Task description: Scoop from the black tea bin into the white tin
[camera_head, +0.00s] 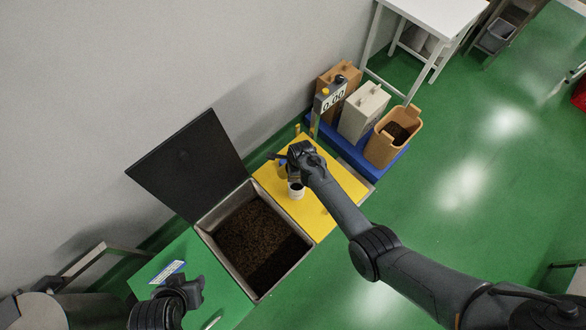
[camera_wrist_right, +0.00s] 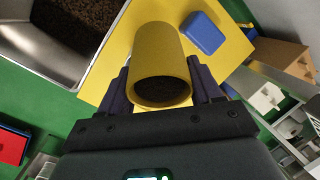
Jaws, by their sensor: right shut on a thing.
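The black tea bin (camera_head: 277,287) is a steel-walled box of dark loose tea with its black lid (camera_head: 190,165) open. Its corner shows in the right wrist view (camera_wrist_right: 93,71). My right gripper (camera_head: 278,158) is over the board, behind the tin. In the right wrist view it (camera_wrist_right: 163,88) is shut on a yellow cylinder (camera_wrist_right: 157,50) with dark contents at its open end. My left gripper (camera_head: 182,288) is over the green surface; its jaws are unclear.
A scale display (camera_head: 333,95) reading 0.00 stands behind the board. Several boxes, including an open tan one (camera_head: 378,150), stand on a blue base (camera_head: 355,152). A blue block (camera_wrist_right: 203,33) lies on the board. A white table (camera_head: 440,12) stands farther back.

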